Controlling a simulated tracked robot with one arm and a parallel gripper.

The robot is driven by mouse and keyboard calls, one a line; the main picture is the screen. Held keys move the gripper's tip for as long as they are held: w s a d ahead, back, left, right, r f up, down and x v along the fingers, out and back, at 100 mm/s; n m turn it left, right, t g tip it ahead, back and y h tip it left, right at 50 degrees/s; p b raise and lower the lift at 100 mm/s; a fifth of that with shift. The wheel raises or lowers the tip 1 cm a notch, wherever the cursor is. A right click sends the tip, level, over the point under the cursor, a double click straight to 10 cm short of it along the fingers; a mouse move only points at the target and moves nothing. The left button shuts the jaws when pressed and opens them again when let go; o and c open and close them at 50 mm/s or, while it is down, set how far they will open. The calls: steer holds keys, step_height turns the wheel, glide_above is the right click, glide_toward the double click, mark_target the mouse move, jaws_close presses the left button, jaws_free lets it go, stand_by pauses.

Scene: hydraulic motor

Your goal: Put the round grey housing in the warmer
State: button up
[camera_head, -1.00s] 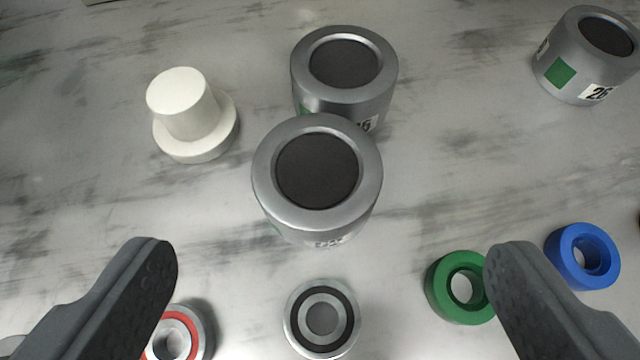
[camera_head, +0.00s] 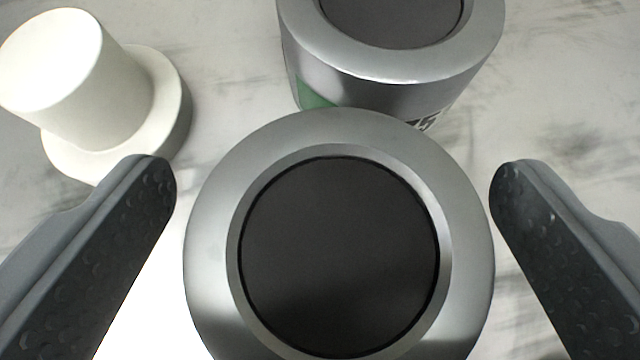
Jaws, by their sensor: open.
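A round grey housing (camera_head: 212,240) with a dark recessed top fills the lower middle of the view, upright on the table. My gripper (camera_head: 333,185) is open, with one finger to the left of this housing and one to the right, both apart from it in the picture. A second round grey housing (camera_head: 390,85) stands just behind it, with a green patch and part of a printed label on its side. The warmer is not in view.
A white stepped plastic part (camera_head: 75,80) stands at the upper left, close to my left finger. The marbled tabletop (camera_head: 570,110) is clear at the right.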

steer(key=shift+x, duration=1)
steer(key=c, duration=1.4)
steer(key=shift+c, duration=0.2)
